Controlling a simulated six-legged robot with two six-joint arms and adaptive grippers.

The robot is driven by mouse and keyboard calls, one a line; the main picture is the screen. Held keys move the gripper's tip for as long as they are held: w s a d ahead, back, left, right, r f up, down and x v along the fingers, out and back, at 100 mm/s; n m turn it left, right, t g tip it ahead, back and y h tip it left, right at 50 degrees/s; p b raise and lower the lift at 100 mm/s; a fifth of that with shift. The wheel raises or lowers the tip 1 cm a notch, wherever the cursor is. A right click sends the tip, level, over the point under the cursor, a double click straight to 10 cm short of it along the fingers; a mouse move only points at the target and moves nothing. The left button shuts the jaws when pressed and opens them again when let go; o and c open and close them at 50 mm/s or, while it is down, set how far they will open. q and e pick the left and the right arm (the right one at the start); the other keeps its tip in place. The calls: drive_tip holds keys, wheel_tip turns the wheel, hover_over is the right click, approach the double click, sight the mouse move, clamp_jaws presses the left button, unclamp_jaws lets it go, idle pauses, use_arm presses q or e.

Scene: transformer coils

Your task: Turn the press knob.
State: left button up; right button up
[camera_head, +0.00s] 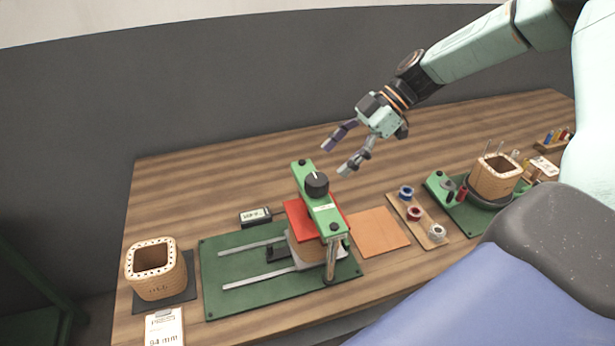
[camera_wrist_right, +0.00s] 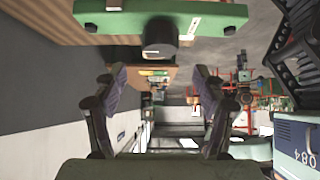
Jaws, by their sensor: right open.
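The press knob (camera_head: 316,184) is black and round, on top of the green crossbar (camera_head: 322,208) of the press. In the right wrist view the knob (camera_wrist_right: 160,38) shows beyond the fingers, at the upper middle, under the green bar (camera_wrist_right: 110,18). My right gripper (camera_head: 334,158) is above the knob and a little to its right in the head view, apart from it. Its fingers are spread open with nothing between them; they also show in the right wrist view (camera_wrist_right: 160,85). Under the bar is a red plate (camera_head: 299,216) over a wooden block. My left gripper is in neither view.
The press stands on a green baseplate (camera_head: 225,273) with two rails. A wooden coil form (camera_head: 157,276) is at left, with a label card below it. A copper-coloured sheet (camera_head: 378,232), wire spools (camera_head: 414,213) and another coil form (camera_head: 494,178) are at right. The table behind the press is mostly clear.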

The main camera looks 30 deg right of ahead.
sight(317, 179)
drive_tip(key=x, duration=0.7)
drive_tip(key=shift+w+a+f, duration=0.15)
drive_tip(key=shift+a+f, duration=0.05)
drive_tip(key=shift+f, duration=0.1)
drive_tip(key=shift+s+d, duration=0.45)
drive_tip(key=shift+s, duration=0.05)
drive_tip(key=shift+w+a, duration=0.45)
drive_tip(key=shift+a, duration=0.05)
drive_tip(key=c, duration=0.4)
drive_tip(key=shift+f, duration=0.1)
drive_tip(key=shift+c, duration=0.9)
drive_tip(key=shift+s+d, duration=0.15)
drive_tip(key=shift+d, duration=0.05)
drive_tip(key=c, duration=0.3)
drive_tip(key=shift+c, duration=1.4)
